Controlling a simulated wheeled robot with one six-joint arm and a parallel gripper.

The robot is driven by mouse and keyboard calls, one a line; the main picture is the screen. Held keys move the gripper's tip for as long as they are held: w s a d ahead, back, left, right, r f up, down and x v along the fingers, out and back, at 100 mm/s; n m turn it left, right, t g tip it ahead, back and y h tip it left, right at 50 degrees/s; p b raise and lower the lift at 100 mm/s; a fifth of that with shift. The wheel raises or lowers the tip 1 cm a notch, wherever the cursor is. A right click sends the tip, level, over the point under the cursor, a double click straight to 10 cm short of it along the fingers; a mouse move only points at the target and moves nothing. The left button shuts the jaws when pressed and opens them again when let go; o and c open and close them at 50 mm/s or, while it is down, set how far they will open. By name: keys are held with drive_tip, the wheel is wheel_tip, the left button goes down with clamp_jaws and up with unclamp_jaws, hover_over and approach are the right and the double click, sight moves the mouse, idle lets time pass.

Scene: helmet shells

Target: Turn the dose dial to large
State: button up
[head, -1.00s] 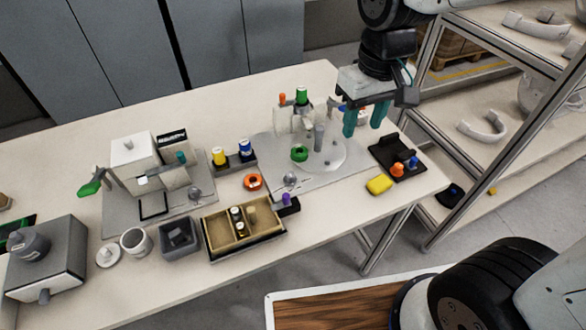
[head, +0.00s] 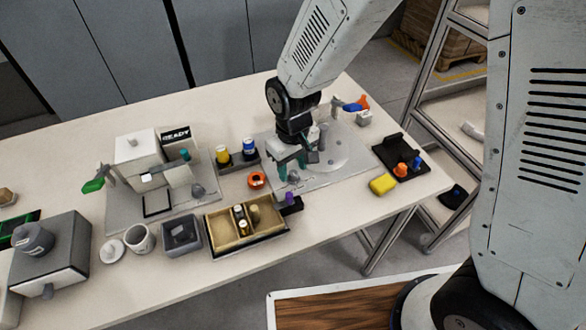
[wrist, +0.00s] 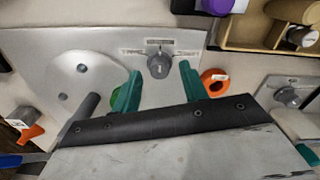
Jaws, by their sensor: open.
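A grey dial knob (wrist: 159,65) with a scale strip stands on the metal plate (wrist: 40,60); the scale marks are too small to read. My gripper (wrist: 160,82) is open in the wrist view, with its teal fingers on either side of the knob's near edge. Whether they touch it I cannot tell. In the head view my gripper (head: 296,166) is low over the front left of the plate. A second grey dial (wrist: 287,97) is on the left station's plate and shows in the head view too (head: 197,190).
An orange ring (wrist: 213,82) lies close beside my right finger in the wrist view. A divided wooden tray (head: 221,236) and a yellow block (head: 383,184) are near the front edge.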

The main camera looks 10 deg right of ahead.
drive_tip(key=shift+f, duration=0.7)
clamp_jaws()
drive_tip(key=shift+m, duration=0.3)
drive_tip(key=m, duration=1.1)
drive_tip(key=shift+m, duration=0.3)
